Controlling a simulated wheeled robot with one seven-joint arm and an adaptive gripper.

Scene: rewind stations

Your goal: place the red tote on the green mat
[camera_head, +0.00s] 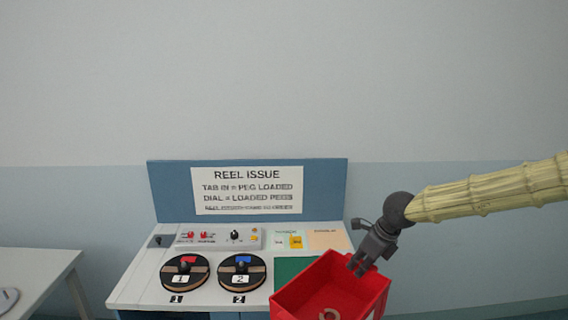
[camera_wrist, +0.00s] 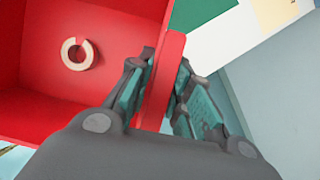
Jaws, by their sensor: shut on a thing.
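The red tote (camera_head: 372,302) is an open box at the front right of the station, over or in front of the right part of its top. A pale C-shaped ring (camera_wrist: 64,52) lies inside the tote. The green mat (camera_head: 290,268) shows behind the tote, partly hidden by it; a green corner (camera_wrist: 203,10) also shows in the wrist view. I cannot tell whether the tote touches the mat.
Two reels marked 1 (camera_head: 184,272) and 2 (camera_head: 242,271) sit left of the mat. A switch panel (camera_head: 220,237) and a peach patch (camera_head: 329,240) lie behind. A blue backboard (camera_head: 170,190) bears a sign (camera_head: 247,190). A white table (camera_head: 35,275) stands at far left.

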